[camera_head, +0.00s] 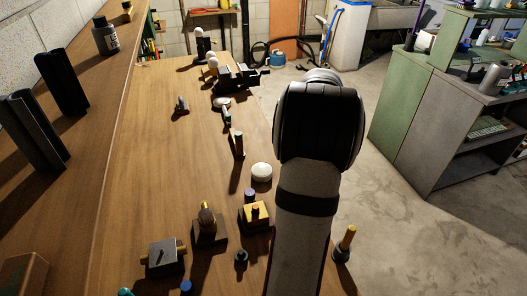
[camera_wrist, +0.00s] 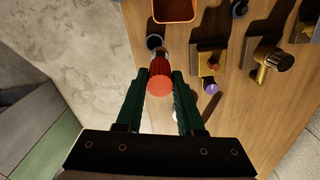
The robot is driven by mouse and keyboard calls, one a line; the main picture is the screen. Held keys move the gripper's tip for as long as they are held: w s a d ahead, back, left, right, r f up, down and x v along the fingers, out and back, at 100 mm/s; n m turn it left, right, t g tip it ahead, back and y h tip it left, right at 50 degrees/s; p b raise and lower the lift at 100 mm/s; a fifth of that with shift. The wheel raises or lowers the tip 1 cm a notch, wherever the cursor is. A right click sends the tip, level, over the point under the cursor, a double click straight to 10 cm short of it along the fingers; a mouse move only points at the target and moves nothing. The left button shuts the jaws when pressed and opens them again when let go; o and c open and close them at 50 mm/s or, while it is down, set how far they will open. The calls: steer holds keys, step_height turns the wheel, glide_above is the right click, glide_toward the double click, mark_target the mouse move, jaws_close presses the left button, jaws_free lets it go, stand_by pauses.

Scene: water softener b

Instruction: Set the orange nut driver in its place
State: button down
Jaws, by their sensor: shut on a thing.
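My gripper (camera_wrist: 162,76) is shut on a red-orange cylindrical handle, which I take to be the orange nut driver (camera_wrist: 159,83). In the wrist view the handle's round end faces the camera, with both dark green fingers alongside it. Its far end is hidden, so I cannot tell whether it touches anything. A dark round ring (camera_wrist: 154,42) lies just beyond the handle, and an orange-rimmed container (camera_wrist: 174,20) is at the top edge. In the head view my own arm hides the gripper and the driver.
Beside the driver is a block with a yellow top (camera_head: 255,213) and a purple-capped piece (camera_wrist: 210,88). A dark block with a brass fitting (camera_head: 208,228) and a grey box (camera_head: 165,257) stand left of it. A white round piece (camera_head: 261,172) is near the bench edge.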

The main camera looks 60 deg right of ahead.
steer(key=shift+s+d+f, duration=0.15)
steer(key=shift+s+f, duration=0.45)
steer(key=shift+s, duration=0.1)
steer(key=shift+f, duration=2.25)
steer(key=shift+f, duration=0.35)
steer(key=shift+f, duration=1.1)
steer(key=shift+c, duration=2.2)
jaws_free()
